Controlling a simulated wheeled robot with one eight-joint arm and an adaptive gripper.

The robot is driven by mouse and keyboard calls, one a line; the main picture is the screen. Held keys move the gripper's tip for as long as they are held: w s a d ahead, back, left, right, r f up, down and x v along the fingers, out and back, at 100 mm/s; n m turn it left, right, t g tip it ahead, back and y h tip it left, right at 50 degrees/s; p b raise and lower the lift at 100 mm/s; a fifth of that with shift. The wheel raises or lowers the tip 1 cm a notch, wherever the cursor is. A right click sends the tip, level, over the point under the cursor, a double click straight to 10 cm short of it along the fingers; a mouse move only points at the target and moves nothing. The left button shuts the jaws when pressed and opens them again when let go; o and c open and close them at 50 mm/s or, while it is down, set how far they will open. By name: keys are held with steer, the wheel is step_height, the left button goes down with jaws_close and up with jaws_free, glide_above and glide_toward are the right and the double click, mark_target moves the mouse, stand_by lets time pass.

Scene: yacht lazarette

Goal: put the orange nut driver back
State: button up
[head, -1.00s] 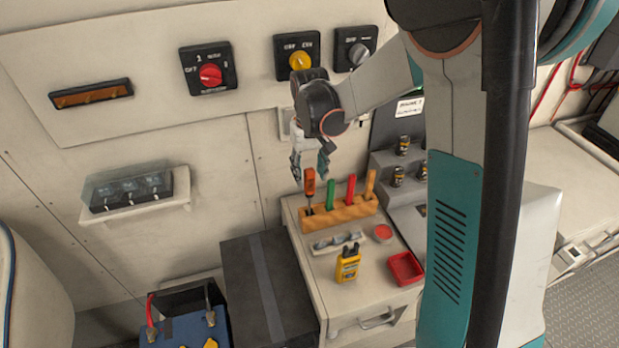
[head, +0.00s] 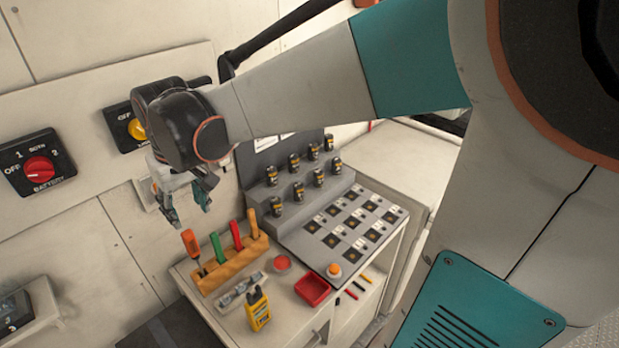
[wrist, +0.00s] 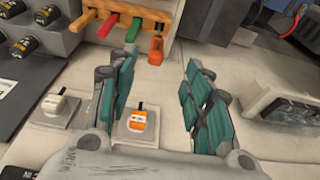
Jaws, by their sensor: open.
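The orange nut driver (head: 190,245) stands upright, slightly tilted, at the left end of the wooden tool rack (head: 232,264). Its dark shaft shows below the handle; I cannot tell how deep it sits. My gripper (head: 188,210) is open and empty just above the handle, fingers pointing down. In the wrist view the orange handle (wrist: 156,50) shows between the tips of my open gripper (wrist: 162,60), apparently beyond them. A green-handled tool (head: 217,247), a red-handled tool (head: 236,235) and a lighter orange-handled tool (head: 253,223) stand along the rack.
A yellow meter (head: 258,309), a red tray (head: 313,289) and a clear small-parts holder (head: 242,291) are in front of the rack. A grey stepped stand (head: 330,200) with several black cans is to the right. The wall with a red-knobbed switch (head: 38,169) is behind.

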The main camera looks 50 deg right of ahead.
steer(key=s+t, duration=0.4)
steer(key=s, duration=1.1)
steer(key=shift+r+t, duration=0.3)
steer(key=shift+r, duration=0.05)
